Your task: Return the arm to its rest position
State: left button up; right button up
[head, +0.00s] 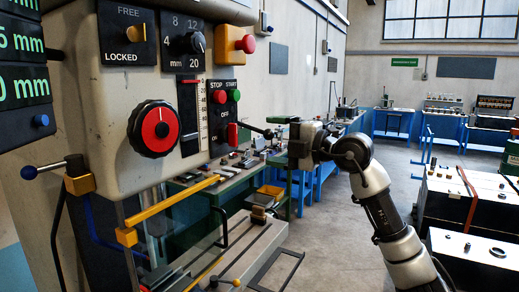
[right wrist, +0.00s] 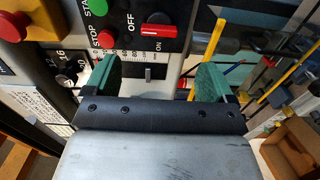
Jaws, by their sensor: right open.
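My right arm (head: 385,215) comes in from the lower right of the head view and reaches toward the machine's control panel. My right gripper (head: 290,141) is at its end, just right of the panel. In the right wrist view its two green-padded fingers (right wrist: 158,80) are spread wide with nothing held between them. The red ON/OFF switch (right wrist: 160,31) and the slider scale (right wrist: 148,73) lie beyond the fingers, and I see no clear contact. The red switch also shows in the head view (head: 232,133). My left gripper is out of sight.
The machine column with its red-and-black dial (head: 155,129) and mode selector (head: 193,43) fills the left. A yellow bar (head: 170,205) and a slotted machine table (head: 225,260) lie below. Open floor (head: 325,235) lies between.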

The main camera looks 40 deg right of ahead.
jog(key=shift+s, duration=0.25)
dwell(0.4)
